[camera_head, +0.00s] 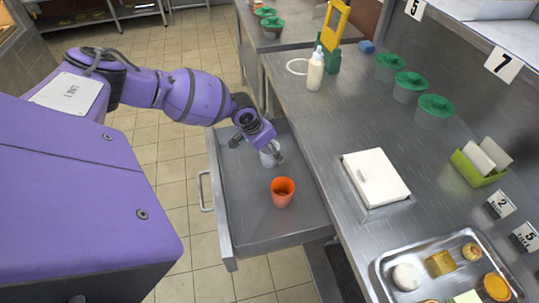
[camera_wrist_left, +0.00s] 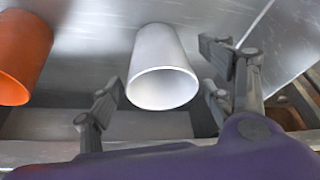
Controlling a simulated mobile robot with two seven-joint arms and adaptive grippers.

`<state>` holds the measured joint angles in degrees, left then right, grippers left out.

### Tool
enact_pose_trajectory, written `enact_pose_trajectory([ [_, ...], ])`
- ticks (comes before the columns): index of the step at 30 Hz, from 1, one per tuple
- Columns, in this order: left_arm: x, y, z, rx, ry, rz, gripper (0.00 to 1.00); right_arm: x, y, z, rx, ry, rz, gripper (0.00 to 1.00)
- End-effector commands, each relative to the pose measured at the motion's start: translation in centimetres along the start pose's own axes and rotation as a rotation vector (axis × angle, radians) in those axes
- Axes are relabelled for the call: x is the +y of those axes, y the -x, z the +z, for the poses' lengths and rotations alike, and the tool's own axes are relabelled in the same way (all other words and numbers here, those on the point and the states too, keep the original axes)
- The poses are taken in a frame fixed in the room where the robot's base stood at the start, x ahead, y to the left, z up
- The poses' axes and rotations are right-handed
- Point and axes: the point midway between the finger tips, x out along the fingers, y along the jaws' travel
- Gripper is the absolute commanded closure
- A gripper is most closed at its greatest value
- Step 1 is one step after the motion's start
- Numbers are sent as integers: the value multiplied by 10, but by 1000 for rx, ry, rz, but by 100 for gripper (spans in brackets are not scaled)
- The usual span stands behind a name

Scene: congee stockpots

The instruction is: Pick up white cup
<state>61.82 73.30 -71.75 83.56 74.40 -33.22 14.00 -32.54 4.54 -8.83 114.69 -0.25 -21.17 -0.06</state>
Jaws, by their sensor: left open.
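The white cup (camera_head: 269,155) stands in the open metal drawer (camera_head: 240,233), partly hidden by my left gripper in the head view. My left gripper (camera_head: 258,152) reaches down into the drawer at the cup. In the left wrist view the white cup (camera_wrist_left: 162,70) lies between the two open fingers (camera_wrist_left: 165,95), with a visible gap on each side. The orange cup (camera_head: 282,191) stands nearer in the same drawer, and it also shows at the left of the left wrist view (camera_wrist_left: 22,55). My right gripper is not in view.
The drawer's walls surround the cups. The steel counter (camera_head: 320,128) runs along the right, with a white-lidded container (camera_head: 376,178), a cream bottle (camera_head: 315,70), green-lidded containers (camera_head: 408,87) and a food tray (camera_head: 377,272). The drawer's front part is clear.

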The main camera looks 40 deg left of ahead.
Motion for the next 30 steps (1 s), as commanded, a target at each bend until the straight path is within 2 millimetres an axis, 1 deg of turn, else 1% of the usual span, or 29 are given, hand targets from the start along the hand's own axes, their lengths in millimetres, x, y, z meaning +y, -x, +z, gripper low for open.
enact_pose_trajectory([
  [4, 0, 1, 0, 1, 0, -1, 27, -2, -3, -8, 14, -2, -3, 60],
  [7, 0, 1, 0, 0, 0, 0, 40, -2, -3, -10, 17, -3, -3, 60],
  [15, 0, 1, 0, 0, 1, 0, 75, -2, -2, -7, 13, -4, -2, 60],
  [22, 0, 2, 0, 0, 1, -1, 75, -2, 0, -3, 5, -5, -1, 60],
  [25, 0, 5, -2, 1, 1, -1, 75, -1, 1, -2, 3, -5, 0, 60],
  [29, -1, 15, -6, 2, 1, -1, 75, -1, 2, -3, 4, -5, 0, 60],
  [30, -1, 21, -9, 3, 1, -1, 75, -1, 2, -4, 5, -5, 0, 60],
])
